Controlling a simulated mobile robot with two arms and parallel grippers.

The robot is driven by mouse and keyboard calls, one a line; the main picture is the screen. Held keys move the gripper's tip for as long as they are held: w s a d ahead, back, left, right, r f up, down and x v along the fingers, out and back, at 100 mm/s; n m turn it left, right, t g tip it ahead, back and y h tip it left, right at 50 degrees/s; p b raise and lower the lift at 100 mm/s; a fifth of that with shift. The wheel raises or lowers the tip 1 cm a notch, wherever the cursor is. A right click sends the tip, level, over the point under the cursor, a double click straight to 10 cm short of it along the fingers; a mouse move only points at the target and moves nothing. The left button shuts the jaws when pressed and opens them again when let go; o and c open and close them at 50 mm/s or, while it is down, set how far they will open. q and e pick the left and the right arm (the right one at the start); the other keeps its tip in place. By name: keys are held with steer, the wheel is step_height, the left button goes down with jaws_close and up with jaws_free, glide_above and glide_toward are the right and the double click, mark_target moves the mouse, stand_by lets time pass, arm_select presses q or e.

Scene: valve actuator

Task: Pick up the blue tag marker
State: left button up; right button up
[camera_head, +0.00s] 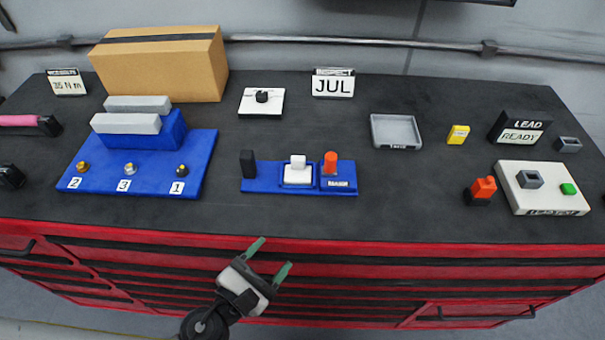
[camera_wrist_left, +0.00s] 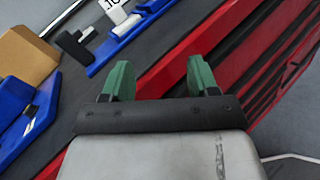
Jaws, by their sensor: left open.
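I cannot make out a separate small blue marker. A low blue holder (camera_head: 262,186) stands near the middle of the bench, with an upright black block (camera_head: 248,164), a white piece (camera_head: 298,170) and an orange-topped piece (camera_head: 330,163) on it. The holder also shows in the left wrist view (camera_wrist_left: 98,69). My left gripper (camera_head: 269,256) is open and empty in front of the bench's red front, apart from the holder. Its green fingers also show in the left wrist view (camera_wrist_left: 160,80) with nothing between them. My right gripper is out of view.
A blue rack (camera_head: 140,170) with grey blocks and numbered posts stands at left, before a cardboard box (camera_head: 160,65). A grey tray (camera_head: 397,131), a yellow tag (camera_head: 458,134) and a white plate (camera_head: 520,195) are at right. The bench front centre is clear.

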mark_target(246, 165)
arm_select(q)
steer(key=w+a+r+n+t+y, duration=0.1)
steer(key=w+a+r+y, duration=0.1)
steer(key=w+a+r+n+t+y, duration=0.2)
steer(key=w+a+r+y, duration=0.1)
steer(key=w+a+r+n+t+y, duration=0.1)
steer(key=w+a+r+y, duration=0.1)
steer(key=w+a, duration=0.1)
steer(key=shift+r+t, duration=0.2)
steer(key=shift+t, duration=0.1)
steer(key=f+n, duration=0.1)
steer(key=n, duration=0.1)
steer(key=w+n+y, duration=0.1)
steer(key=n, duration=0.1)
steer(key=w+d+f+n+g+y, duration=0.1)
steer(key=n, duration=0.1)
steer(key=shift+f, duration=0.3)
steer(key=shift+w+d+f+n, duration=0.15)
steer(key=shift+w+n, duration=0.15)
steer(key=shift+n, duration=0.2)
steer(key=w, duration=0.6)
steer(key=shift+w, duration=0.65)
steer(key=w, duration=0.4)
steer(key=shift+w, duration=0.15)
steer(key=shift+r, duration=0.2)
steer(key=shift+c, duration=0.2)
